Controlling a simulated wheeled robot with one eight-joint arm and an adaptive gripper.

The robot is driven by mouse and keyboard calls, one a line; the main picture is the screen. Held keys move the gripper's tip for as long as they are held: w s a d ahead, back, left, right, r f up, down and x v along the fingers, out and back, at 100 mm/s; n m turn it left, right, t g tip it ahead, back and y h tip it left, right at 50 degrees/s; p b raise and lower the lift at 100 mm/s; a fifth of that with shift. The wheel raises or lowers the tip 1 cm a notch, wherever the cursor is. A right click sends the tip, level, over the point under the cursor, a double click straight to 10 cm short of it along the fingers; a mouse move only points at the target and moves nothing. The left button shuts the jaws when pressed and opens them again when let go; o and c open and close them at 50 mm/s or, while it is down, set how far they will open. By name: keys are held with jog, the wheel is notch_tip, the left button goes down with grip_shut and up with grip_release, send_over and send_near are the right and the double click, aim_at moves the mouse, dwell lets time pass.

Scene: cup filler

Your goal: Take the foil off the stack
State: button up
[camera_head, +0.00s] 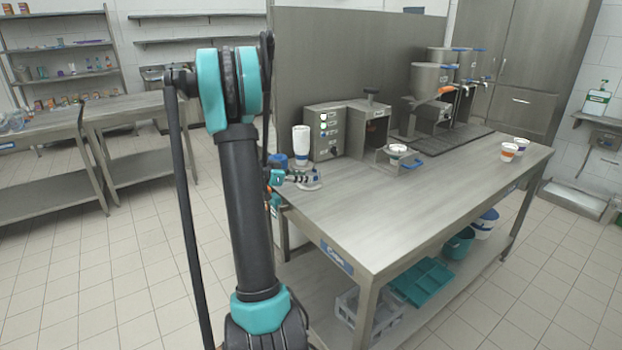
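My gripper (312,179) is at the near left end of the steel table, partly behind my own arm. It is small in the view, and I cannot tell whether its fingers are open or shut. It is low over or against something pale and round on the tabletop. I cannot make out a foil or a foil stack clearly; the pale shape under the gripper may be it. A white upright container or cup stack (301,141) stands just behind the gripper. A blue item (279,160) is to its left, partly hidden by my arm.
The steel table (400,215) has a clear middle and front. A box machine with buttons (328,132) stands behind the gripper. A cup (397,151) sits in a holder with a blue handle. Two cups (514,148) stand at the right. Dispensers (427,82) stand at the back.

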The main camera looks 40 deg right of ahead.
aim_at(310, 174)
jog(key=shift+x, duration=2.6)
jog(key=shift+r, duration=0.15)
grip_shut()
